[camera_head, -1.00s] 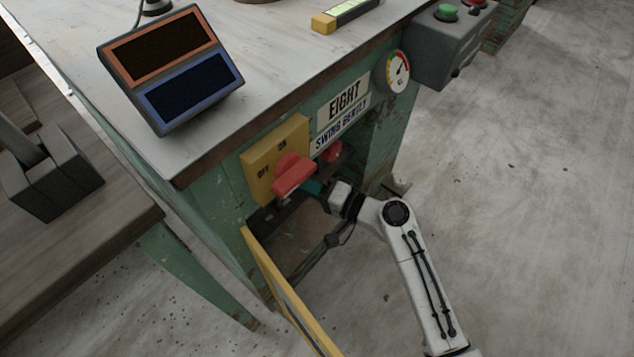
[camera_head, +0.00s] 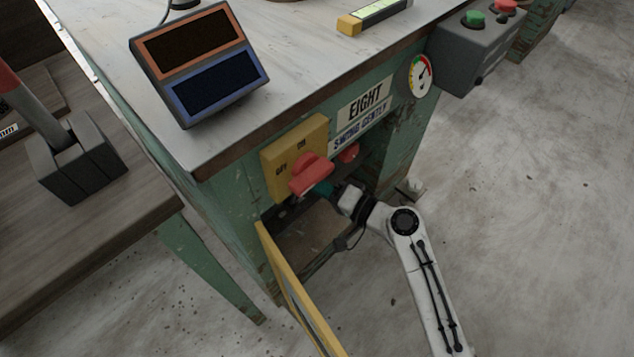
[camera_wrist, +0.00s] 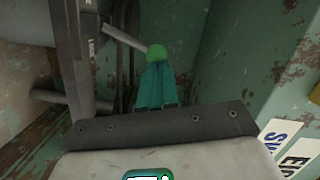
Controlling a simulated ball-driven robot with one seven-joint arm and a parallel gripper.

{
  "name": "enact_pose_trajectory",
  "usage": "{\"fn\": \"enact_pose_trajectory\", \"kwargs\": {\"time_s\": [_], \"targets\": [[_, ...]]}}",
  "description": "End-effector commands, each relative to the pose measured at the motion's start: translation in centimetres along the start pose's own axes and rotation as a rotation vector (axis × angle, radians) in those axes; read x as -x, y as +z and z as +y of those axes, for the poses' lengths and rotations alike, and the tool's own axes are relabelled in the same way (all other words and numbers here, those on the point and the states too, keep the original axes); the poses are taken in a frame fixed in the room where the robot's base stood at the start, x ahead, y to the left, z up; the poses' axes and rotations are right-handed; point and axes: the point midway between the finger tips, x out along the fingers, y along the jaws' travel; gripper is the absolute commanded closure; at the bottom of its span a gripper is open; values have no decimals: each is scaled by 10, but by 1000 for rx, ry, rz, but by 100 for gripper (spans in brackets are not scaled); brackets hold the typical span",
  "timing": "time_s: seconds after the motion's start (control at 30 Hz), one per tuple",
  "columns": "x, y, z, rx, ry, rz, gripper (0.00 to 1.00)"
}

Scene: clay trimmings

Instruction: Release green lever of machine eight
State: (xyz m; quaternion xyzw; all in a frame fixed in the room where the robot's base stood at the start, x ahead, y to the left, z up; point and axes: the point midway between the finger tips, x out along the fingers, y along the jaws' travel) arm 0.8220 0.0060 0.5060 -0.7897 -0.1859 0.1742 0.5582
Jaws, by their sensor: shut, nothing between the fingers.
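In the wrist view a green ball knob (camera_wrist: 157,52) sits at the end of a thin grey lever rod (camera_wrist: 124,38) inside the cabinet. My gripper (camera_wrist: 156,70) is shut and empty. Its teal fingertips are right at the knob, overlapping its lower edge; I cannot tell whether they touch. In the head view my gripper (camera_head: 323,188) reaches into the open front of the green machine (camera_head: 228,190), partly hidden behind a red handle. The green lever is hidden in that view. The machine bears an "EIGHT" sign (camera_head: 366,101) with "SWING GENTLY" below it.
A yellow switch box (camera_head: 282,160) with a red handle (camera_head: 309,177) sits just above my gripper. A yellow-framed door (camera_head: 290,290) hangs open below. A gauge (camera_head: 420,76) and a grey button box (camera_head: 478,45) are at the right. Dark pipes (camera_wrist: 75,60) stand left of the knob.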

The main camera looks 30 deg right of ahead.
Motion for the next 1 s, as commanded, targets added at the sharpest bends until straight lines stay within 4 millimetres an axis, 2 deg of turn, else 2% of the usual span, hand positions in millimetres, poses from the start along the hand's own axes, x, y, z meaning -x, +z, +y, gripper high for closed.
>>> {"fn": "enact_pose_trajectory", "kwargs": {"time_s": [0.37,1.0], "targets": [[-2,8,-9,102,19,-3,100],[-10,42,-28,533,109,-4,100]]}}
